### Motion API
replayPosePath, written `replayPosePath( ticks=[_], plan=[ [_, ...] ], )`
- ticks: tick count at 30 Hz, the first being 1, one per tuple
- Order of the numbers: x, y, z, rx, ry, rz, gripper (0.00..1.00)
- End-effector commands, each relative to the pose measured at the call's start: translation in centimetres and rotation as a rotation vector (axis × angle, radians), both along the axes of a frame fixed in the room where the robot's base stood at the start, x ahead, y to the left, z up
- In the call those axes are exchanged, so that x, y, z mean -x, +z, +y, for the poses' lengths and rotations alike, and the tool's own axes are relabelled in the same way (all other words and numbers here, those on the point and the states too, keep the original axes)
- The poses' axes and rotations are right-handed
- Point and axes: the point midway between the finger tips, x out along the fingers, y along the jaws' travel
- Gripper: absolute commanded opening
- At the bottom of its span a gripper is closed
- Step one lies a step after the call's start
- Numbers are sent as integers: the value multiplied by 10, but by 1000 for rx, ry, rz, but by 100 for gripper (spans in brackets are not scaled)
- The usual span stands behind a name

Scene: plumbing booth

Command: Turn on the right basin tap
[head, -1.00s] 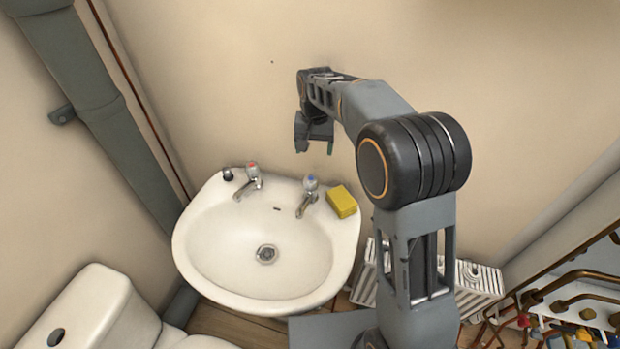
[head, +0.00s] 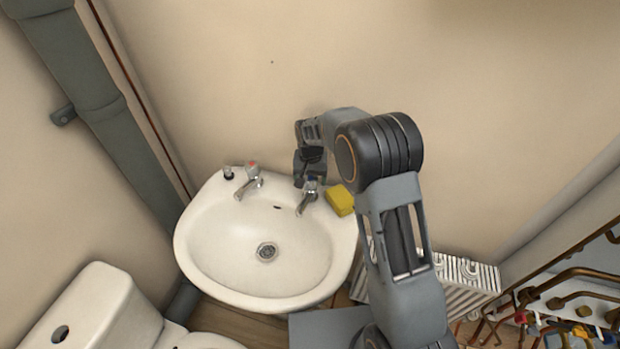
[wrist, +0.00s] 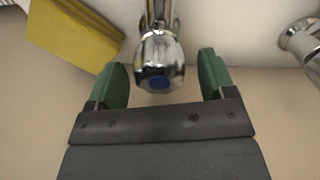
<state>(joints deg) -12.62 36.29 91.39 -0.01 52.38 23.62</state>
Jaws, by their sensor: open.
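The right basin tap (head: 307,196) is chrome and stands on the back rim of the white basin (head: 213,278). Its knob with a blue cap shows in the wrist view (wrist: 158,62). My gripper (head: 312,183) is right at this tap in the head view and hides the top of it. In the wrist view my gripper's green fingertips (wrist: 163,76) stand apart, one on each side of the knob, with gaps to it. The jaws are open. The left tap (head: 250,180), with a red cap, is on the same rim.
A yellow sponge (head: 341,200) lies on the rim close beside the right tap; it also shows in the wrist view (wrist: 68,35). A small dark-based item (head: 228,173) stands at the rim's left. The wall is close behind. A white radiator (head: 465,277) is at lower right.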

Motion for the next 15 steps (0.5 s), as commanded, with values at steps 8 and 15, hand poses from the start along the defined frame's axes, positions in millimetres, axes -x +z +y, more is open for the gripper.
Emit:
replayPosePath(
  ticks=[8, 15],
  plan=[
    [0, -6, 0, 0, 0, -1, 76],
    [0, -6, 0, 0, 0, -1, 68]
  ],
)
